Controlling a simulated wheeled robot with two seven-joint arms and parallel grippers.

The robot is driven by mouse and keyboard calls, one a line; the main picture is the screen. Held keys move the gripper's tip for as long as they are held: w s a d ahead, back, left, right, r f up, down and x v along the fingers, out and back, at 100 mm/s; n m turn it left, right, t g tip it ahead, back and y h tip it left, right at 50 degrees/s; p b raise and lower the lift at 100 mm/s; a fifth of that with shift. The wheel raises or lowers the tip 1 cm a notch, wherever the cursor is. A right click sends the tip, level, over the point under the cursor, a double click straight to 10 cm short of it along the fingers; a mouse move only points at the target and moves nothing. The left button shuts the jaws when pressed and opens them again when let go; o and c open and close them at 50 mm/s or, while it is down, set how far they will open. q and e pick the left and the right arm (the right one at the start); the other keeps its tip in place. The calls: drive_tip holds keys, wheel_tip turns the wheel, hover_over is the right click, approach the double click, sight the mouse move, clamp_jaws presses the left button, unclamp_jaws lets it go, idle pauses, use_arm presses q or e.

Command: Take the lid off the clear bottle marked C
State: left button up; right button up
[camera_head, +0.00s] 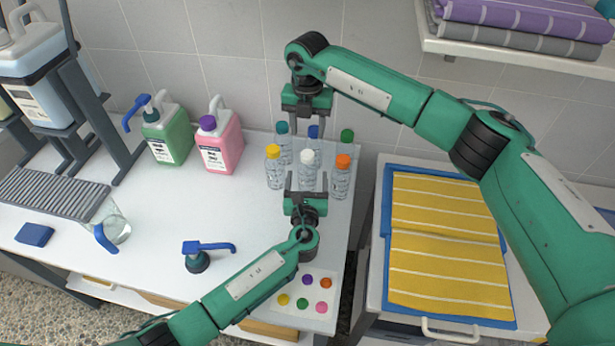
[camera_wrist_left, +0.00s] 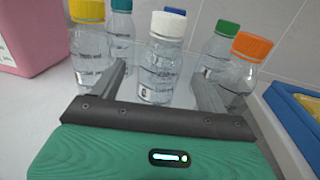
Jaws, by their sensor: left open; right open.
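Several clear bottles with coloured lids stand grouped at the table's back right. The white-lidded bottle (camera_head: 308,178) is front middle; it also shows in the left wrist view (camera_wrist_left: 158,72), with a small dark mark low on it that I cannot read surely. My left gripper (camera_head: 307,176) is open, its fingers either side of this bottle's body, below the white lid (camera_head: 308,156). The lid is on. My right gripper (camera_head: 312,142) is open, pointing down from above around the blue-lidded bottle (camera_head: 314,132) behind. I cannot tell which bottle is marked C.
Yellow-lidded (camera_head: 274,172), orange-lidded (camera_head: 341,180), teal-lidded (camera_head: 282,142) and green-lidded (camera_head: 347,137) bottles stand close around. Pink (camera_head: 222,145) and green (camera_head: 172,140) jugs stand left. A card with coloured dots (camera_head: 299,305) lies in front. A blue tray (camera_head: 385,240) with a yellow towel is right.

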sight(307, 177)
use_arm(q)
drive_tip(key=w, duration=0.3)
drive_tip(key=shift+w+d+r, duration=0.1)
drive_tip(key=shift+w, duration=0.05)
use_arm(e)
drive_tip(key=shift+s+r, duration=0.1)
drive_tip(key=shift+s, duration=0.05)
use_arm(q)
drive_tip(key=shift+w, duration=0.4)
clamp_jaws()
use_arm(e)
drive_tip(key=m, duration=0.8)
drive_tip(key=shift+m, duration=0.4)
drive_tip(key=shift+f, duration=4.05)
